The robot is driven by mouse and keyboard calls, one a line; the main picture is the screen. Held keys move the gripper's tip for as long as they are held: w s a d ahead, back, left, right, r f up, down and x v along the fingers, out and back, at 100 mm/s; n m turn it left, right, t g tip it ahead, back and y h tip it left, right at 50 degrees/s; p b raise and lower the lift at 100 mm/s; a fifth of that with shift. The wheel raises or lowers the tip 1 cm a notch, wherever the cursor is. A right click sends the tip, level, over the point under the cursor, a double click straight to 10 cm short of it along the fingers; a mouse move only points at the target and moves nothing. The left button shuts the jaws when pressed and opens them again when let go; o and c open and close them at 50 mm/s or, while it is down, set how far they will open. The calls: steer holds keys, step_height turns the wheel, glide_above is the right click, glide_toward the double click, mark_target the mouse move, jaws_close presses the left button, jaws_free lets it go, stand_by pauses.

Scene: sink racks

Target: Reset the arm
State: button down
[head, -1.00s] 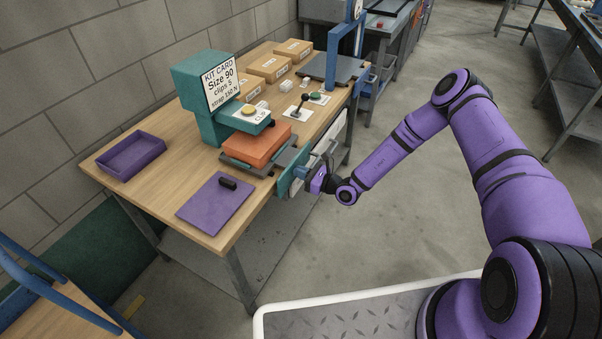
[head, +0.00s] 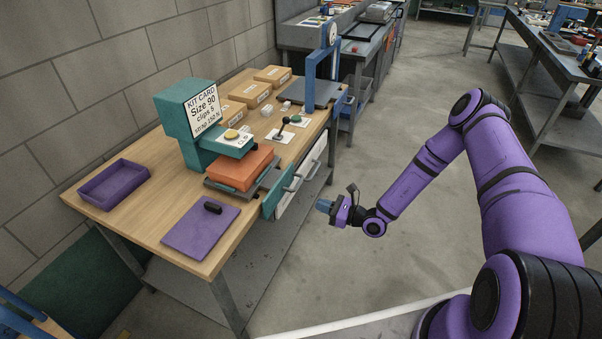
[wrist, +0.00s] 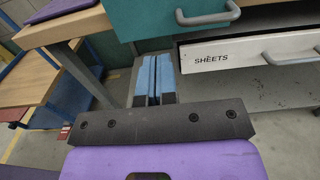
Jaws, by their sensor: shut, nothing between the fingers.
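My gripper (head: 324,206) is at the end of my purple arm, in free air in front of the workbench, to the right of its drawers. In the wrist view its two blue fingers (wrist: 154,80) are shut together with nothing between them. The teal drawer (head: 275,198) and the white drawer (head: 302,177) are at the bench's front edge. In the wrist view the teal drawer (wrist: 160,15) and the white drawer marked SHEETS (wrist: 225,57) lie beyond the fingers, apart from them.
The bench (head: 225,230) carries a teal press (head: 185,115) with a kit card, an orange block (head: 242,168), a purple tray (head: 113,184), a purple plate (head: 200,228) with a black handle, and cardboard boxes (head: 250,94). Open floor (head: 400,255) lies around my arm.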

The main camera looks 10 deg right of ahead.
steer(key=s+r+n+g+h, duration=0.1)
steer(key=s+r+n+g, duration=0.4)
steer(key=r, duration=0.6)
steer(key=s+r+n+g+h, duration=0.1)
steer(key=r+n+g+h, duration=0.15)
steer(key=r+n, duration=0.65)
steer(key=s+r+n+g, duration=0.3)
steer(key=r+n+g, duration=0.15)
steer(key=r, duration=0.85)
steer(key=s+d+r+n+t+h, duration=0.2)
steer(key=s+d+r+h, duration=0.1)
steer(key=s+r, duration=0.4)
steer(key=s+d+r+n+t+h, duration=0.2)
steer(key=s+d+r+h, duration=0.1)
steer(key=s+r, duration=0.4)
steer(key=s+d+r+n+t+h, duration=0.2)
steer(key=s+r+h, duration=0.3)
steer(key=s, duration=0.5)
steer(key=shift+s+d+r+n+t, duration=0.15)
steer(key=shift+d+r+n+t, duration=0.2)
steer(key=shift+d+r, duration=0.65)
steer(key=shift+a+r, duration=0.15)
steer(key=shift+a, duration=0.05)
